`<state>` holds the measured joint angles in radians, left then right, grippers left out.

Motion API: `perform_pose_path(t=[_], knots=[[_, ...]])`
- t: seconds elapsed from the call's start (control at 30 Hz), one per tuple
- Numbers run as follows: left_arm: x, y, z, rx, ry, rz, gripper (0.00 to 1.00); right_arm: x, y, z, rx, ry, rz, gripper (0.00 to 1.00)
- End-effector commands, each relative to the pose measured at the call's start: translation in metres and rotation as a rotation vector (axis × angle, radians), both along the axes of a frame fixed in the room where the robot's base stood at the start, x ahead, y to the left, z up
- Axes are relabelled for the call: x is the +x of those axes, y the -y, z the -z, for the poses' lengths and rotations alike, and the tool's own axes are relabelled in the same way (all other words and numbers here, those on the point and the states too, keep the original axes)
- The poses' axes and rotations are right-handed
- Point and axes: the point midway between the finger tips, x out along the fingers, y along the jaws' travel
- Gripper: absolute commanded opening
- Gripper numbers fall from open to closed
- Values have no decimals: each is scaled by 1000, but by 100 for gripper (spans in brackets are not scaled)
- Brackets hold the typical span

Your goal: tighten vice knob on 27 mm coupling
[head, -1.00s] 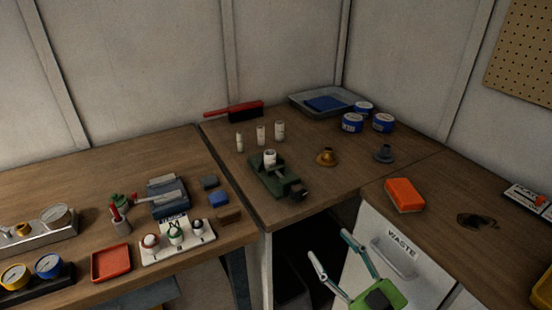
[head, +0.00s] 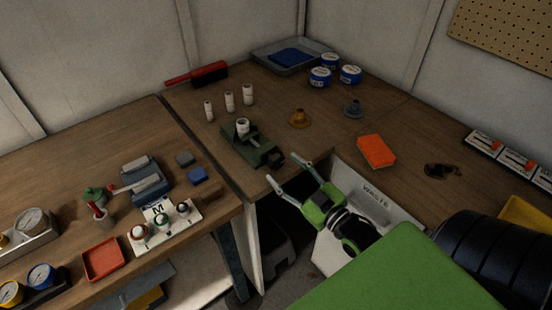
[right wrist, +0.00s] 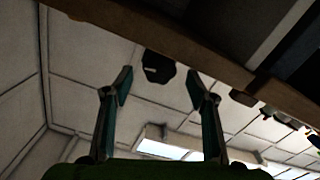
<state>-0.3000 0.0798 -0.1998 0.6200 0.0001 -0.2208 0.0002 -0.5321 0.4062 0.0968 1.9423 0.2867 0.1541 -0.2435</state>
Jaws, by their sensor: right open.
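The green vice (head: 246,146) sits near the front edge of the corner bench. A white coupling (head: 243,127) stands upright in it. The dark vice knob (head: 274,160) is at its right front end, overhanging toward the bench edge. My right gripper (head: 289,170) is open and empty, just in front of the knob, fingers pointing toward it. In the right wrist view a dark rounded part (right wrist: 158,67), apparently the knob, shows between the open fingertips (right wrist: 160,76); contact cannot be made out. My left gripper is not in view.
The bench edge (right wrist: 170,32) crosses the right wrist view close to the fingers. Several white couplings (head: 230,101) stand behind the vice. A waste bin (head: 370,205) is below.

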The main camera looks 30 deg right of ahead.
Motion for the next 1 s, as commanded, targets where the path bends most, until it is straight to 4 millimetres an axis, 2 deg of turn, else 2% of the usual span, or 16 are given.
perform_pose_path(t=[0.1, 0.3, 0.7, 0.77, 0.87, 1.0], knots=[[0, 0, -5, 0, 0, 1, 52, 21, -2, -3, 0, 3, 0, 52], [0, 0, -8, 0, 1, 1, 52, 41, -3, -1, 0, 0, 0, 52], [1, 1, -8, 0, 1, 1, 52, 47, -4, 0, 0, 0, 0, 52], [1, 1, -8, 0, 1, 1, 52, 47, -4, 0, 0, 0, 0, 39], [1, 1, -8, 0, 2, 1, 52, 47, -4, 0, 0, 0, 0, 13], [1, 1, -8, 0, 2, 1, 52, 47, -4, 0, 1, 0, -1, 13]])
